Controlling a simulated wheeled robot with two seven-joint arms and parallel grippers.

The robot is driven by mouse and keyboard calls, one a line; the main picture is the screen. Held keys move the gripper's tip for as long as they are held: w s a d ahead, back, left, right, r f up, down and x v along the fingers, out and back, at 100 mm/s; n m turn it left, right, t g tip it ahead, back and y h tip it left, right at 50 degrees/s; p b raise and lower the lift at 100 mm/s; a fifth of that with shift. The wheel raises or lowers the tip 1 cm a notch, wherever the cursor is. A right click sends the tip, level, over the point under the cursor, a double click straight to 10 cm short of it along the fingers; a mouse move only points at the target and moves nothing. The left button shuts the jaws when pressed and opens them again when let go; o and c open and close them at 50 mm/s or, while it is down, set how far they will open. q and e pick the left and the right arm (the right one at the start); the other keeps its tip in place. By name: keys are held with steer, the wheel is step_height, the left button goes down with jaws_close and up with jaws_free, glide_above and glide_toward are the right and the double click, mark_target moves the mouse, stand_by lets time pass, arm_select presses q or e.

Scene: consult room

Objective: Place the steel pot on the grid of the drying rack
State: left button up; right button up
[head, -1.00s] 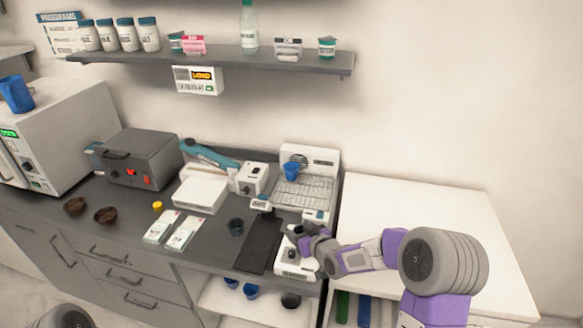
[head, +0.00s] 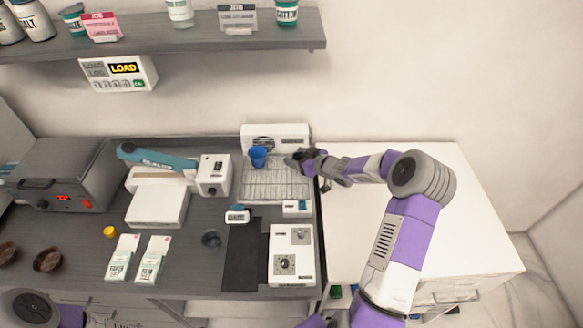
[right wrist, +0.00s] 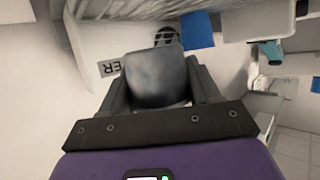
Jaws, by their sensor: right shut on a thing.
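The white drying rack (head: 298,133) stands at the right end of the dark counter in the head view, with its wire grid (head: 275,188) facing up. My right gripper (head: 299,160) is over the rack's back right part. In the right wrist view it is shut on the grey steel pot (right wrist: 157,76), which fills the space between the fingers. In the head view the pot is small and hard to tell from the dark fingers. I cannot tell whether it touches the grid. My left gripper is out of view; only part of that arm shows.
A blue cup (head: 258,155) is on the rack just left of my right gripper; a blue thing (right wrist: 198,30) shows beside the pot in the wrist view. A white device with a knob (head: 291,263) stands in front of the rack. The white side top (head: 450,235) is bare.

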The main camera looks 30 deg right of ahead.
mark_target(297, 173)
steer(key=shift+w+f+b, duration=0.2)
steer(key=shift+f+b, duration=0.15)
steer(key=shift+f, duration=1.95)
steer(key=shift+f, duration=0.15)
steer(key=o, duration=1.1)
steer(key=shift+c, duration=0.2)
steer(key=shift+r, duration=0.2)
steer(key=p+v, duration=0.1)
steer(key=v, duration=1.1)
steer(key=shift+s+f, duration=0.1)
